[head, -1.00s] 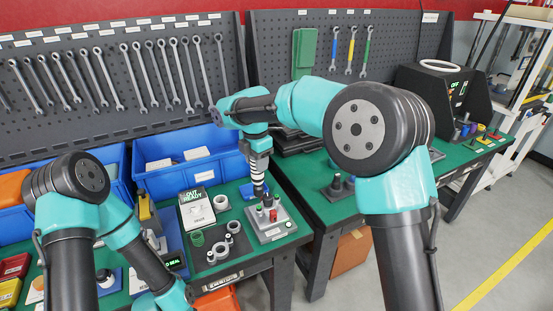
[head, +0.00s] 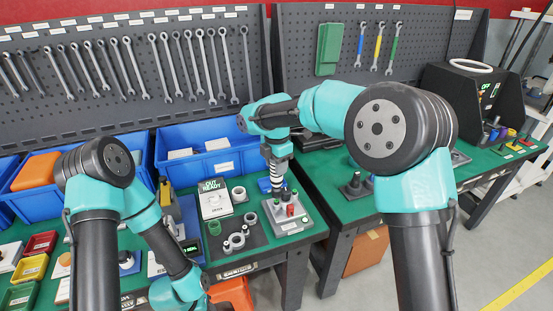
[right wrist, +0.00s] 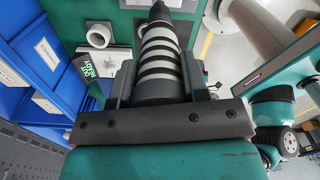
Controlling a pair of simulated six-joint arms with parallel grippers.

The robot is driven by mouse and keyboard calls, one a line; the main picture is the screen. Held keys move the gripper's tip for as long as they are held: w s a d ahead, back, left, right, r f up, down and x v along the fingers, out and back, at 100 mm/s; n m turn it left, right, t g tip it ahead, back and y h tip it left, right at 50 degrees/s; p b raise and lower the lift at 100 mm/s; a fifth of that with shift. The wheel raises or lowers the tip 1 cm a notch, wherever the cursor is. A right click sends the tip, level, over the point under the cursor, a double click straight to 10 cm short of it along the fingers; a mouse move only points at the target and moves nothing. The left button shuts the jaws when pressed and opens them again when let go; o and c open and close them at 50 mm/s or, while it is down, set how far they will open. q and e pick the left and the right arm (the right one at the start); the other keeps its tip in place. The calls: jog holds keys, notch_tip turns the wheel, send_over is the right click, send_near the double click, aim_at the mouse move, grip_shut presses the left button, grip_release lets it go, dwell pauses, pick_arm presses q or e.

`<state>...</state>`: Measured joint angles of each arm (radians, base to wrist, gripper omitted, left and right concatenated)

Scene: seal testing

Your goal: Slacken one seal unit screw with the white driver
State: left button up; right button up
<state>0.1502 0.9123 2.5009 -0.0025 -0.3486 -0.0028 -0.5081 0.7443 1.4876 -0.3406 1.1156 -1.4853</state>
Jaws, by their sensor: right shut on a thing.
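My right gripper (right wrist: 160,85) is shut on a thick white tool with black bands (right wrist: 158,60), which looks like the white driver. In the head view the banded driver (head: 279,150) hangs upright below my right gripper (head: 277,163). Its dark lower end is over or close to a grey block (head: 293,228) with red, green and dark posts. I cannot tell whether the tip touches a post. This block may be the seal unit; its screws are too small to make out. My left arm reaches down to the bottom edge, and its gripper does not show.
Left of the block are a dark mat (head: 262,236) with several rings and a white box under an "OUT READY" sign (head: 212,186). Blue bins (head: 225,168) stand behind. The right bench (head: 335,205) holds a dark fixture (head: 356,186). A gap separates the benches.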

jog(key=shift+f, duration=1.7)
dwell(1.9)
jog(key=shift+r, duration=0.15)
dwell(0.8)
jog(key=shift+r, duration=1.1)
